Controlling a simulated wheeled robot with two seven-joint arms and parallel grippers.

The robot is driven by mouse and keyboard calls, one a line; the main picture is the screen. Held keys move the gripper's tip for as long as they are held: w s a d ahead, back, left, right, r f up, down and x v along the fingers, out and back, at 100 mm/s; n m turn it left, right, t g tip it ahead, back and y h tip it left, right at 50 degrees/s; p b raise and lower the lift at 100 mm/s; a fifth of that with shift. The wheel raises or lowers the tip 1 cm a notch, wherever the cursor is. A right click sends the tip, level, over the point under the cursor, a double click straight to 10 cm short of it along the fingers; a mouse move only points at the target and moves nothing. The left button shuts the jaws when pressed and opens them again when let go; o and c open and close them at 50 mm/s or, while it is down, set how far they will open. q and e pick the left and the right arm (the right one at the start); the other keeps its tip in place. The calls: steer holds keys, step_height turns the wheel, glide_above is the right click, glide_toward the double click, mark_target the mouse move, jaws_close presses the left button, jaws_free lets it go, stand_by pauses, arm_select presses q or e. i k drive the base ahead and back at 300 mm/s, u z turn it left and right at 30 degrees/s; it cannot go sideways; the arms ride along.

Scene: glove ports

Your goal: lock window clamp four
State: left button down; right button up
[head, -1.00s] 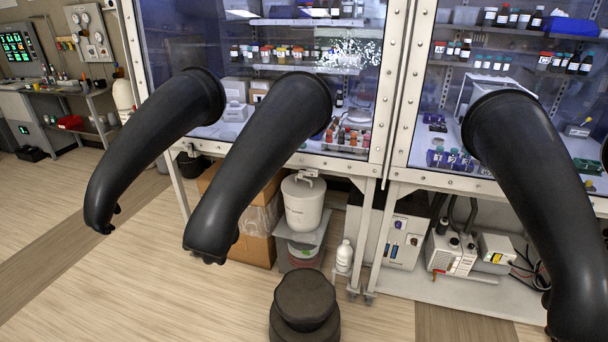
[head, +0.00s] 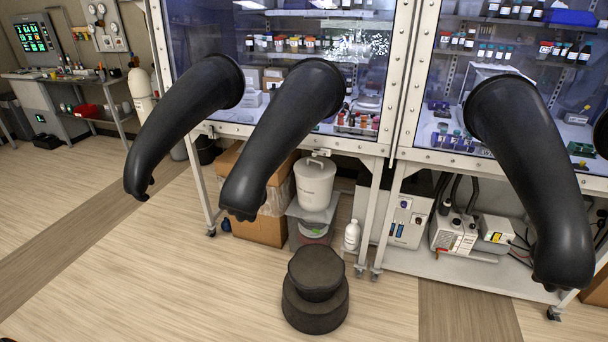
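The left window (head: 300,55) of the glove box cabinet has two black gloves hanging out of it, one at the left (head: 190,110) and one in the middle (head: 285,130). The right window (head: 440,75) has a black glove (head: 530,160) hanging out, and a second dark glove shows partly at the right edge. Pale metal frames (head: 415,85) with bolts surround the windows. I cannot make out any numbered clamp. Neither of my grippers is in view.
A dark round two-step stool (head: 316,290) stands on the floor in front. Under the cabinet are cardboard boxes (head: 262,225), a white lidded pail (head: 315,184), a white bottle (head: 352,235) and pump equipment (head: 458,233). Open wooden floor (head: 150,270) lies at the left.

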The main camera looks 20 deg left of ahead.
mark_target(315, 152)
steer(key=k, duration=0.9)
steer(key=u, duration=0.7)
steer(key=i, duration=1.35)
steer(key=z, duration=0.65)
steer(key=i, duration=0.65)
steer(key=z, duration=0.6)
